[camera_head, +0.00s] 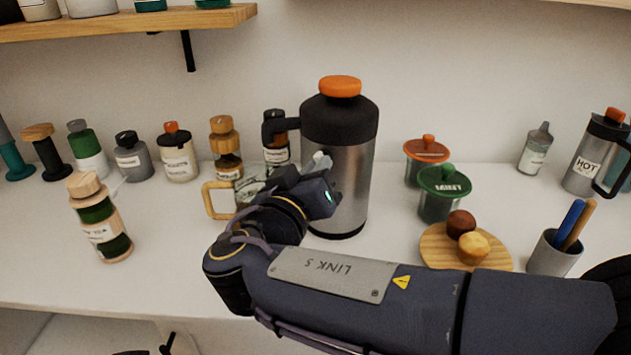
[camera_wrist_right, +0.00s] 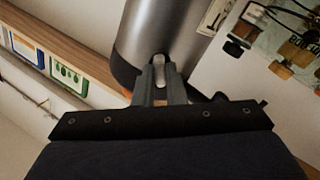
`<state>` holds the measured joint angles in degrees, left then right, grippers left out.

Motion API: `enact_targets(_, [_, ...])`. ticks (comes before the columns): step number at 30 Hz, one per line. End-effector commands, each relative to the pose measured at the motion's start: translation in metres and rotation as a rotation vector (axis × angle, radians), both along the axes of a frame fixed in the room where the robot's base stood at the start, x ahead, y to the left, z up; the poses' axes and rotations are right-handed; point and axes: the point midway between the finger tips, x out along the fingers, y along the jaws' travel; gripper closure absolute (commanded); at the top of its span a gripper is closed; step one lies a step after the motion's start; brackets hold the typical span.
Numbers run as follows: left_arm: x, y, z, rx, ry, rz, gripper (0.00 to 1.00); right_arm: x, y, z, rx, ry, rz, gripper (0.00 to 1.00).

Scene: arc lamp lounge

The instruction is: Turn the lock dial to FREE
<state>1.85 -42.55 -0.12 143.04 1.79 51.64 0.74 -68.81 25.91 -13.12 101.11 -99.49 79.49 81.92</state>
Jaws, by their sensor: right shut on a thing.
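A steel flask (camera_head: 350,185) with a black shoulder, a black side handle and an orange top (camera_head: 340,87) stands upright on the counter. My right gripper (camera_head: 319,167) is at the flask's front left side, below the shoulder. In the right wrist view its fingers (camera_wrist_right: 161,78) are closed around a small pale knob (camera_wrist_right: 158,61) against the steel body (camera_wrist_right: 158,35). This knob seems to be the lock dial. Its markings, including FREE, cannot be read, so its setting is not clear. My left gripper is not in view.
Several jars and bottles line the back left, with a green-banded bottle (camera_head: 101,220) nearer the front. To the right are a green-lidded jar (camera_head: 443,185), a wooden plate (camera_head: 440,250) with two muffins, a pen cup (camera_head: 552,256) and a HOT flask (camera_head: 592,160). The front left counter is clear.

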Motion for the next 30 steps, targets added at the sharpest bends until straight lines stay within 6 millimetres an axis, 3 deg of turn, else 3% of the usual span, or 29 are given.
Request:
enact_targets(11, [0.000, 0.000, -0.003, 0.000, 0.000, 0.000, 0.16, 0.000, 0.000, 0.000, -0.338, 0.126, -0.001, 1.00])
enact_targets(30, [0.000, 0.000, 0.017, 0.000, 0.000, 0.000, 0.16, 0.000, 0.000, 0.001, -0.865, 0.318, 0.000, 1.00])
